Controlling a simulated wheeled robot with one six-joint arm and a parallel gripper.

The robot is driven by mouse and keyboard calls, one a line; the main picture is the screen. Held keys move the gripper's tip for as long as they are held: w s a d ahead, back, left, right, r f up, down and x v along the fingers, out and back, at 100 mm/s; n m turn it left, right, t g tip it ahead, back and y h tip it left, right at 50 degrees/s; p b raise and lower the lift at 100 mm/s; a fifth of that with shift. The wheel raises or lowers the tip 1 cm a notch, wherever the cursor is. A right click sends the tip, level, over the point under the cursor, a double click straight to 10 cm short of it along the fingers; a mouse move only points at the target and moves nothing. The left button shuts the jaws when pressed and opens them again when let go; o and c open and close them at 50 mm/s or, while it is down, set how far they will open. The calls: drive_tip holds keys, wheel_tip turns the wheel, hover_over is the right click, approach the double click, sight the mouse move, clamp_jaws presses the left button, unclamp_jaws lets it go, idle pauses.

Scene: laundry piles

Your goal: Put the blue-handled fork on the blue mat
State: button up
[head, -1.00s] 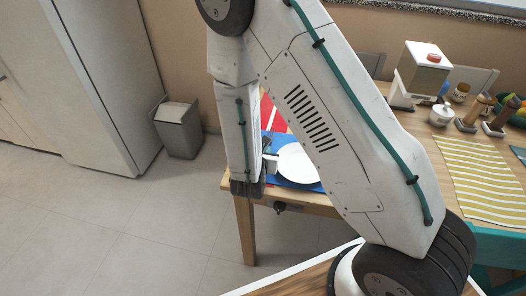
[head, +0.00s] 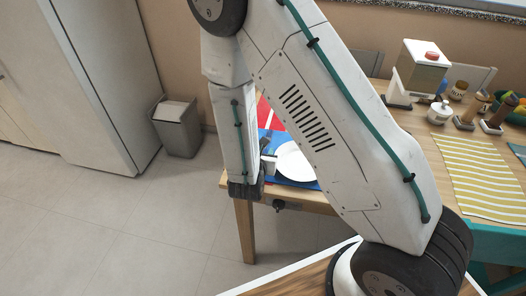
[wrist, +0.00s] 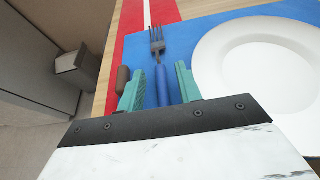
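The blue-handled fork (wrist: 163,86) lies over the blue mat (wrist: 205,32) in the wrist view, with its grey tines pointing away from me. My gripper (wrist: 160,68) is open. Its two teal fingers stand apart on either side of the blue handle, with gaps showing. The near end of the handle is hidden by my gripper. In the head view the blue mat (head: 302,184) shows only in part beside my arm, and my fingers cannot be made out there.
A white plate (wrist: 262,65) lies on the mat, right of the fork. A brown handle (wrist: 123,78) shows beside my left finger. A red cloth with a white stripe (wrist: 164,10) lies beyond. A grey bin (head: 177,127) stands on the floor. A yellow striped mat (head: 480,180) lies at right.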

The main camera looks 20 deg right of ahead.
drive_tip(key=v, duration=1.1)
drive_tip(key=s+d+r+m+g+h, duration=0.2)
drive_tip(key=s+d+r+m+g, duration=0.25)
drive_tip(key=d+r+m, duration=0.35)
drive_tip(key=s+d+r+m+g+h, duration=0.2)
drive_tip(key=s+d+r+m+g, duration=0.25)
drive_tip(key=d+r+m, duration=0.35)
drive_tip(key=s+a+r+m+y, duration=0.6)
drive_tip(key=s+r+m+y, duration=0.5)
drive_tip(key=m, duration=0.2)
drive_tip(key=shift+s+a+r+g+y, duration=0.15)
drive_tip(key=shift+s+a+g+y, duration=0.15)
drive_tip(key=shift+s+a+g, duration=0.1)
